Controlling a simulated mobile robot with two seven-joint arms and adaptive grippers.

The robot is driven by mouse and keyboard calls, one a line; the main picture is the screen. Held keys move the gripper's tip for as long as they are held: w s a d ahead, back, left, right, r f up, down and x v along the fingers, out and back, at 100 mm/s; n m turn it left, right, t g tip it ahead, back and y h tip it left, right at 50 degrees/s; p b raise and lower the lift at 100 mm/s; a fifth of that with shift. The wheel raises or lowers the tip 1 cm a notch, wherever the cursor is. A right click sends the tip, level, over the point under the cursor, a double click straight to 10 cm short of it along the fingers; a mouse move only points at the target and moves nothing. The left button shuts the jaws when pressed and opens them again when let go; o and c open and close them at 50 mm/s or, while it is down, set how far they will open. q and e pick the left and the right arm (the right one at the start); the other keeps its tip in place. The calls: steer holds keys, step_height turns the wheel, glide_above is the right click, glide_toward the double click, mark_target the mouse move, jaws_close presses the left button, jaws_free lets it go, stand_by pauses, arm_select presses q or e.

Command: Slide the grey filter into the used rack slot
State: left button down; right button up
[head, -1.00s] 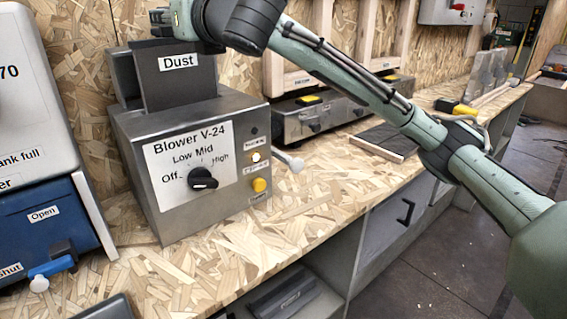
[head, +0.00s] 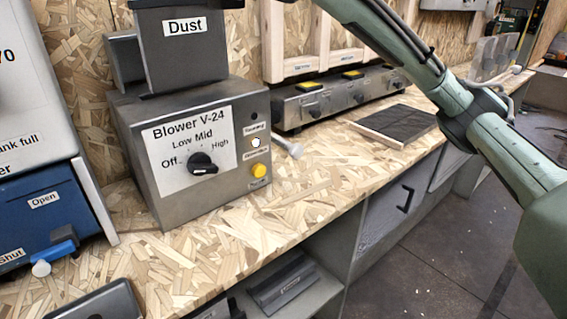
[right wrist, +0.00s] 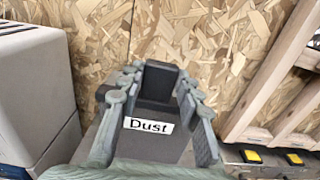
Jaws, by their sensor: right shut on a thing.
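In the head view this gripper is cut off above the top edge. Whether the filter's lower end is still inside the blower cannot be told. No rack slot can be read as used. My left gripper is not in view.
A wooden frame (head: 322,48) stands behind a grey unit with yellow buttons (head: 345,98). A dark panel (head: 398,124) lies on the bench. A blue and grey machine (head: 45,205) is left. Bench is clear before the blower.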

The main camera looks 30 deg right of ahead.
steer(key=s+d, duration=0.2)
steer(key=s, duration=0.8)
steer(key=shift+s, duration=0.3)
steer(key=shift+f, duration=0.15)
